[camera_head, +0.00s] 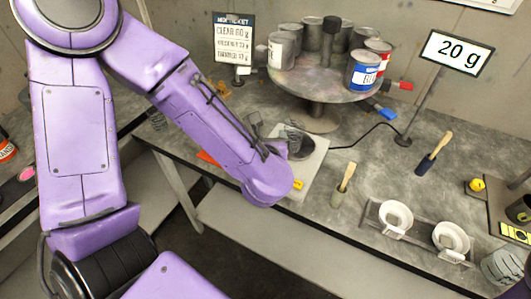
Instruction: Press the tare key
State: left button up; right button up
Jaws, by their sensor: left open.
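The scale (314,160) is a pale flat plate with a dark round pan on the bench, below the turntable. A small yellow patch (298,184) shows at its front edge beside my left wrist; it may be the tare key, but no lettering is readable. My purple left arm reaches down from the upper left, and its wrist covers the front left part of the scale. My left gripper (274,131) is open at the scale's left side, partly hidden behind the arm. Whether it touches the scale cannot be told. My right gripper is not clearly visible.
A round turntable (318,85) holds several cans behind the scale. Brushes (343,186) and a rack with two white cups (396,218) lie right of the scale.

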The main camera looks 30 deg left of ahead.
aim_at(296, 184)
jog(key=u, duration=0.8)
